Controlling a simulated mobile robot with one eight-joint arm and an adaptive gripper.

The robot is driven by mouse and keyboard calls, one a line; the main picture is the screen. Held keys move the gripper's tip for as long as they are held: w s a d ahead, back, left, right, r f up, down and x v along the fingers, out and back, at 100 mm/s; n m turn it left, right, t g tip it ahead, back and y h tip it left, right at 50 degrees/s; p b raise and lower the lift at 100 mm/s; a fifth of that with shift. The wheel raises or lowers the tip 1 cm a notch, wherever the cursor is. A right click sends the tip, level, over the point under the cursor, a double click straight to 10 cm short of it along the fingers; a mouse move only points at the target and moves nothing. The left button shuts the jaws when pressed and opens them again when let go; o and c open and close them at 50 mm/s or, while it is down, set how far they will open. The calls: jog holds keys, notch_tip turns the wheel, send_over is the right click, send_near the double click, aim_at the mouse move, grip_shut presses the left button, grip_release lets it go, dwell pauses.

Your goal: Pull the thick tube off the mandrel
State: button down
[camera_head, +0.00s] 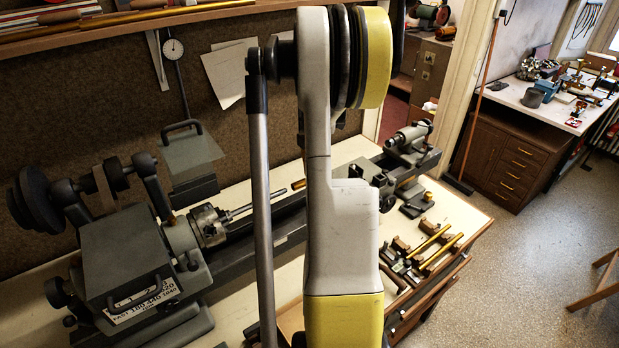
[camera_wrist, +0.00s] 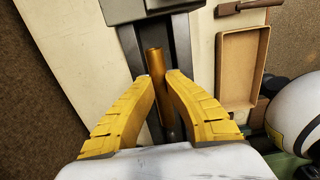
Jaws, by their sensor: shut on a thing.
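The thick tube (camera_wrist: 156,63) is a brass cylinder over the dark lathe bed, between the two yellow fingers of my gripper (camera_wrist: 160,84) in the wrist view. My gripper is shut on it. A grey rod, the mandrel, shows beyond the tube's lower end (camera_wrist: 171,132). In the head view the mandrel (camera_head: 248,207) sticks out of the lathe chuck (camera_head: 208,224) toward the right. A short brass end of the tube (camera_head: 298,184) shows just left of my arm. My gripper is hidden behind the arm there. I cannot tell whether the tube still surrounds the mandrel's tip.
The lathe tailstock (camera_head: 410,140) stands at the far right end of the bed. Brass tubes (camera_head: 432,240) lie on wooden supports at the bench's right. An empty tan tray (camera_wrist: 221,70) lies beside the bed. The headstock (camera_head: 125,258) fills the left.

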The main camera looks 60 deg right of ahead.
jog(key=shift+s+d, duration=0.15)
jog(key=shift+d, duration=0.2)
jog(key=s+a+r+p, duration=0.2)
jog(key=s+r, duration=0.2)
jog(key=r, duration=0.1)
jog(key=shift+s+a+p, duration=0.2)
jog(key=shift+a+p, duration=0.05)
jog(key=shift+p, duration=0.15)
jog(key=shift+w, duration=0.1)
dwell(0.6)
